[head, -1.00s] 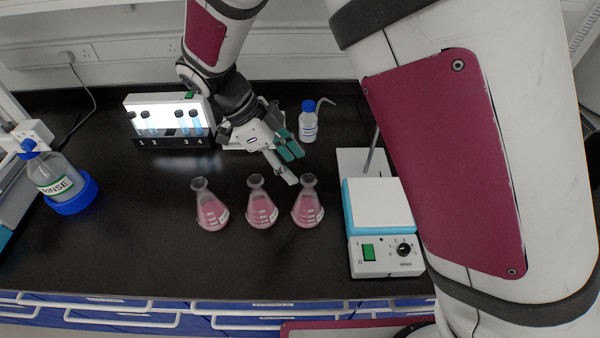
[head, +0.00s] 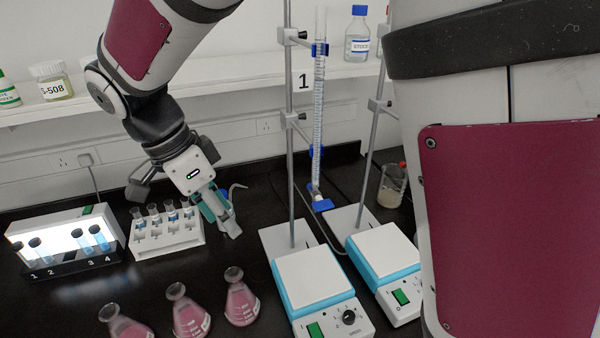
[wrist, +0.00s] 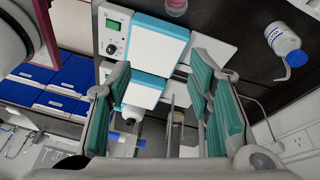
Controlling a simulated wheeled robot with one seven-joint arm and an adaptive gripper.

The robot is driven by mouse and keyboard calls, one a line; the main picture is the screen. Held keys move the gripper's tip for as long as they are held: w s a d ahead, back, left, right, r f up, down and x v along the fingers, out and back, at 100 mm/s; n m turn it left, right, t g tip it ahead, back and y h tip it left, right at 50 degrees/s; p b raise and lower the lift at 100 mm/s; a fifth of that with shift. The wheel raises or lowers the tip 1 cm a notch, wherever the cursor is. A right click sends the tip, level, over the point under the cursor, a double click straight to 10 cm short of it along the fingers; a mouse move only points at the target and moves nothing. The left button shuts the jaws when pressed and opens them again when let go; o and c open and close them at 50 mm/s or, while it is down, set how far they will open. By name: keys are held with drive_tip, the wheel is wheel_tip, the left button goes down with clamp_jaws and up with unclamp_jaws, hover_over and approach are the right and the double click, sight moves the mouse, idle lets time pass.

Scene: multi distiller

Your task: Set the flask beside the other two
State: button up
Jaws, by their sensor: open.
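Three conical flasks with pink liquid stand upright in a row on the black bench: the left one (head: 127,326), the middle one (head: 190,318) and the right one (head: 241,304). The left one is partly cut off by the lower edge of the head view. My gripper (head: 222,212) is open and empty, above the bench and behind the right flask. In the wrist view, its teal-padded fingers (wrist: 160,110) are spread with nothing held between them. A pink-filled vessel (wrist: 175,6) is partly visible at the top edge there.
Two hotplate stirrers (head: 313,277) (head: 385,250) stand right of the flasks, with rods and a clamped burette (head: 318,110). A vial rack (head: 168,236) and a lit tube stand (head: 65,240) are at left. A wash bottle (wrist: 284,42) shows in the wrist view.

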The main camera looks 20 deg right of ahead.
drive_tip(key=s+d+r+n+t+y, duration=0.1)
drive_tip(key=s+d+r+n+t, duration=0.2)
drive_tip(key=s+d+n, duration=0.4)
drive_tip(key=s+d+r+n+t+y, duration=0.2)
drive_tip(key=s+d+r+n, duration=0.2)
drive_tip(key=s+d+n, duration=0.3)
drive_tip(key=shift+s+d+r+n+t+y, duration=0.3)
drive_tip(key=shift+s+d+r+t, duration=0.1)
drive_tip(key=shift+d, duration=0.85)
